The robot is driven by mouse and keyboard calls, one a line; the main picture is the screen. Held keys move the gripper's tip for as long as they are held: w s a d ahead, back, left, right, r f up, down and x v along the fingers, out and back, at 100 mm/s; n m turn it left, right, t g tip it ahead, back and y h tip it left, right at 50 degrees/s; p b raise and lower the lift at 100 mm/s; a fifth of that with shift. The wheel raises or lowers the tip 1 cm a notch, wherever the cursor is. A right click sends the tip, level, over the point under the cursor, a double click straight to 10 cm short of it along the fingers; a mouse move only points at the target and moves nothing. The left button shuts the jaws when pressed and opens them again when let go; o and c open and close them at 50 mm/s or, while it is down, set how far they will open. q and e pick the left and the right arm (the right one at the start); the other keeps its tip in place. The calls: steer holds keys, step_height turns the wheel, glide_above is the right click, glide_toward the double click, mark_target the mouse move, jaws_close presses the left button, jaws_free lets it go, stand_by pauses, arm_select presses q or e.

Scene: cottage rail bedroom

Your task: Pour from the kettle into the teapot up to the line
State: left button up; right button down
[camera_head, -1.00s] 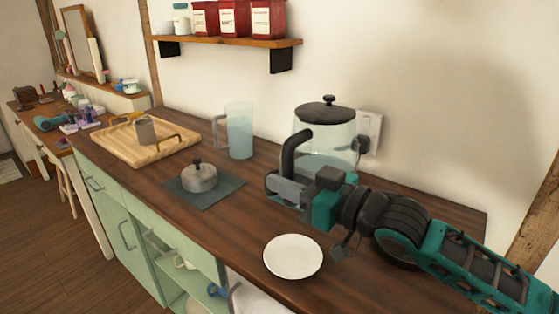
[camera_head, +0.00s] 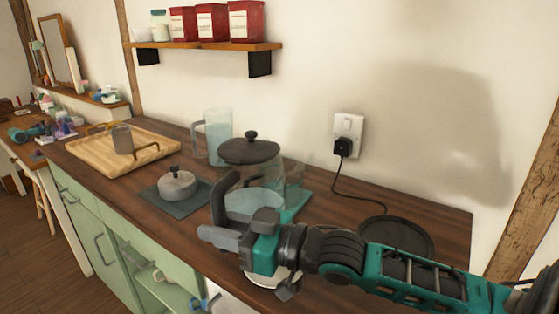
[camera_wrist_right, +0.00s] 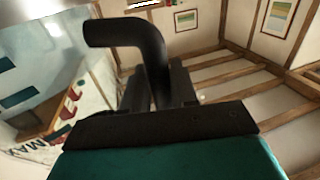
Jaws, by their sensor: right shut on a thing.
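The kettle (camera_head: 262,178) has a clear glass body, a dark knobbed lid and a black handle. It is off its round black base (camera_head: 398,236) and looks about upright. My right gripper (camera_head: 222,238) is shut on the handle, which also shows in the right wrist view (camera_wrist_right: 140,48). The kettle's glass carries "MAX" lettering at lower left there. Just right of the kettle, a clear glass shape (camera_head: 293,180) on a teal patch is partly hidden; I cannot tell whether it is the teapot. My left gripper is not in view.
A grey knobbed piece (camera_head: 177,183) sits on a dark mat left of the kettle. A frosted jug (camera_head: 218,133) stands behind. A wooden tray (camera_head: 88,156) holds a grey cup. A white plate (camera_head: 275,281) is partly hidden by my gripper. A cord joins base and socket (camera_head: 348,132).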

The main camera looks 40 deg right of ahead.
steer(key=shift+r, duration=0.55)
